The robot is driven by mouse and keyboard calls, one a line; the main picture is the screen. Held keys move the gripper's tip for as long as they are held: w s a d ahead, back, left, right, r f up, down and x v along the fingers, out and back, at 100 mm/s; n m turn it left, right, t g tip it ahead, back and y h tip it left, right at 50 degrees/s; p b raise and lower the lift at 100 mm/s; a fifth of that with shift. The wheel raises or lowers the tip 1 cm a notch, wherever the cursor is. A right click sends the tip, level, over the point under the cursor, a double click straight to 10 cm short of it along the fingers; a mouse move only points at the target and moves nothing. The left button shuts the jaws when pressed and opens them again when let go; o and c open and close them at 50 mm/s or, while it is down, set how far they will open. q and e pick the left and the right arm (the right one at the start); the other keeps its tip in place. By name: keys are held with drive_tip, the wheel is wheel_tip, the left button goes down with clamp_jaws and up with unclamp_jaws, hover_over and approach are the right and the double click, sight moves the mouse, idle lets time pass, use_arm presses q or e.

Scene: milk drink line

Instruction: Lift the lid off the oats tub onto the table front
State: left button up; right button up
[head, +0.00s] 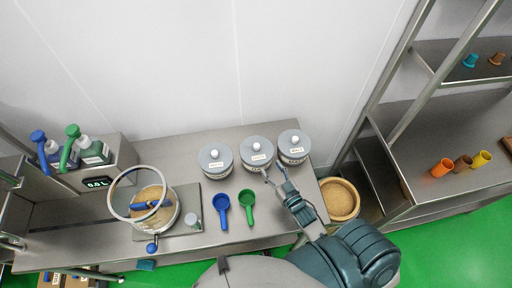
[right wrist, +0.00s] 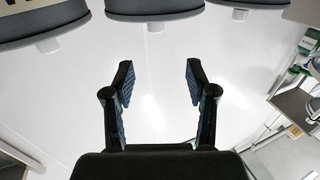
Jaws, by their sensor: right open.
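Three grey tubs with grey lids and white knobs stand in a row along the wall: left tub (head: 218,170), middle tub (head: 258,166) and right tub (head: 294,158). Each has a small label; I cannot read for certain which says oats. All three lids are on. My right gripper (head: 276,174) is open and empty by the front of the middle and right tubs. In the right wrist view the open fingers (right wrist: 158,82) have nothing between them. The middle lid (right wrist: 160,8) and its knob (right wrist: 155,27) appear beyond them, inverted. My left gripper is not in view.
A blue scoop (head: 222,208) and a green scoop (head: 247,205) lie in front of the tubs. A pot with a ring (head: 168,211) stands left, near bottles (head: 94,151). A bin (head: 340,200) is right of the table (head: 190,142). Little front table space is clear.

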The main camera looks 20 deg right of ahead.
sight(258, 148)
drive_tip(key=w, duration=0.7)
drive_tip(key=shift+a+p, duration=0.3)
drive_tip(key=shift+p, duration=0.1)
drive_tip(key=shift+w+a, duration=0.2)
drive_tip(key=shift+w, duration=0.4)
drive_tip(key=w, duration=0.2)
drive_tip(key=w+p, duration=0.1)
drive_tip(key=w, duration=0.1)
drive_tip(key=shift+w+d+f, duration=0.2)
drive_tip(key=shift+w, duration=0.05)
drive_tip(key=shift+w+d+f, duration=0.1)
drive_tip(key=shift+w+f, duration=0.05)
drive_tip(key=c, duration=0.8)
clamp_jaws()
